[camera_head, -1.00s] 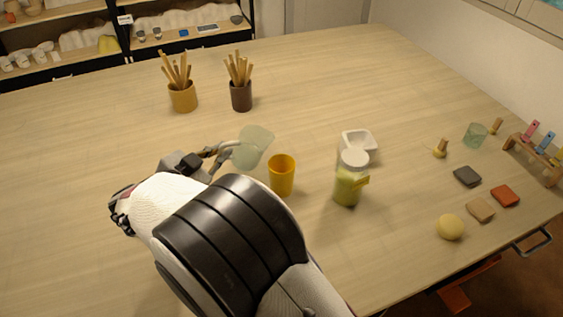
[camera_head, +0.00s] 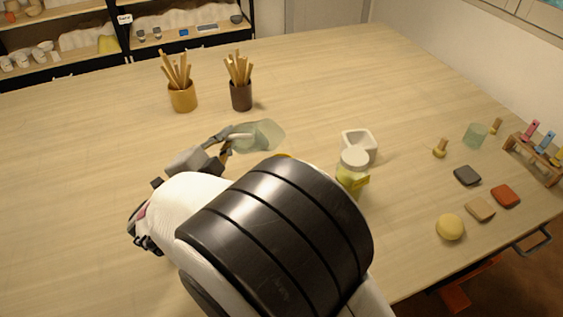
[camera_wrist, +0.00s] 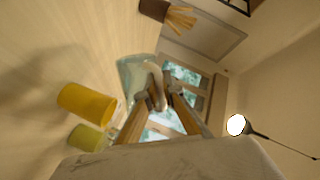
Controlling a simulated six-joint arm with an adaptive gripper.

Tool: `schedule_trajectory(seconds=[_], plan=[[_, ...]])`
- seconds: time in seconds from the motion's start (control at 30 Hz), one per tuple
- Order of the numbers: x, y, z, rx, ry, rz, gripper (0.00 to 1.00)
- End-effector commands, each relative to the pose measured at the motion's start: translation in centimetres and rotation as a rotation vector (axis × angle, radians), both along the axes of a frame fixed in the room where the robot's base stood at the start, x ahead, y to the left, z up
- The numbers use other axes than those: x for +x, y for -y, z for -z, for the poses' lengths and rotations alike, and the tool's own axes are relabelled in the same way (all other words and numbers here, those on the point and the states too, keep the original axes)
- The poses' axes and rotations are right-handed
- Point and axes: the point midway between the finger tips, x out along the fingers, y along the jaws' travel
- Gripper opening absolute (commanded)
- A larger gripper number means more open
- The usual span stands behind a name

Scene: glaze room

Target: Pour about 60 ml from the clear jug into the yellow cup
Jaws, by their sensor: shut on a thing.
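My gripper (camera_head: 230,143) is shut on the clear jug (camera_head: 262,135) and holds it in the air. The jug is strongly tilted, with its open end toward the right in the head view. The yellow cup (camera_head: 283,156) is almost wholly hidden behind my arm there; only a bit of its rim shows, just below the jug. In the wrist view the cup (camera_wrist: 87,104) stands left of and below the jug (camera_wrist: 132,72), and my gripper (camera_wrist: 160,95) covers part of the jug. I cannot make out a stream or the cup's liquid level.
A lidded jar of yellow-green stuff (camera_head: 352,172) and a white dish (camera_head: 358,142) stand right of the cup. Two tool pots (camera_head: 183,98) (camera_head: 241,97) stand behind. Sponges, tiles and a greenish glass (camera_head: 475,134) lie at the right. The left of the table is clear.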

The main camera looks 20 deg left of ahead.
Motion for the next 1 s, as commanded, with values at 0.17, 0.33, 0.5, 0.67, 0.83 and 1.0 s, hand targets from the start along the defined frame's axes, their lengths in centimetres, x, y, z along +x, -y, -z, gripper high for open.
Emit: schedule_trajectory(seconds=[0.17,0.33,0.5,0.67,0.83,1.0], plan=[[-0.04,0.18,0.13,0.044,0.013,-0.002,0.00],[-0.05,0.32,0.20,0.078,0.024,-0.002,0.00],[-0.08,0.41,0.27,0.104,0.031,-0.004,0.00],[-0.10,0.50,0.22,0.123,0.038,-0.005,0.00],[-0.13,0.59,0.07,0.138,0.043,-0.005,0.00],[-0.14,0.68,-0.06,0.154,0.049,-0.006,0.00]])
